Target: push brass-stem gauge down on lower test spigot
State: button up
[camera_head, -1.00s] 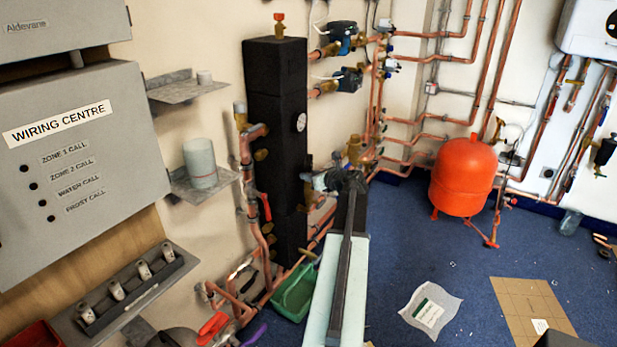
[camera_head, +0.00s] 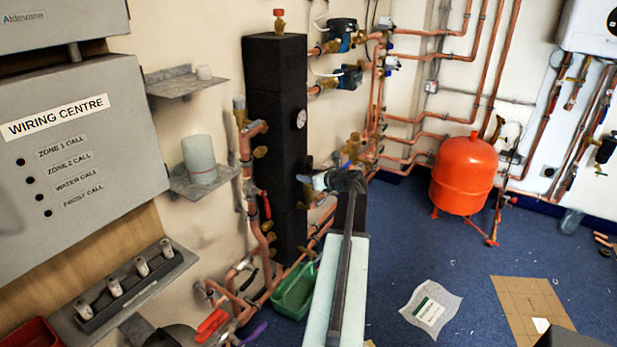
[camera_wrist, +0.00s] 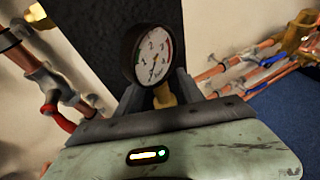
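The brass-stem gauge (camera_wrist: 153,53) has a round white dial with a dark rim and faces the wrist camera. Its brass stem (camera_wrist: 165,96) sits between the two dark fingers of my gripper (camera_wrist: 160,92), which look closed on it. The black column (camera_wrist: 105,25) stands right behind the gauge. In the head view my gripper (camera_head: 338,180) is beside the lower right part of the column (camera_head: 277,170). I cannot make out the lower test spigot; a gap between stem and fitting cannot be judged.
Another white dial (camera_head: 301,119) shows higher on the column. Copper pipes with a red lever (camera_head: 265,206) run left of it. A green tray (camera_head: 295,292) lies on the floor below.

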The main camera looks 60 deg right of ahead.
jog(key=shift+s, duration=0.1)
jog(key=p+v, duration=0.2)
jog(key=v, duration=0.5)
jog(key=shift+s+a+r+p, duration=0.15)
jog(key=shift+s+p, duration=0.1)
jog(key=shift+p, duration=0.1)
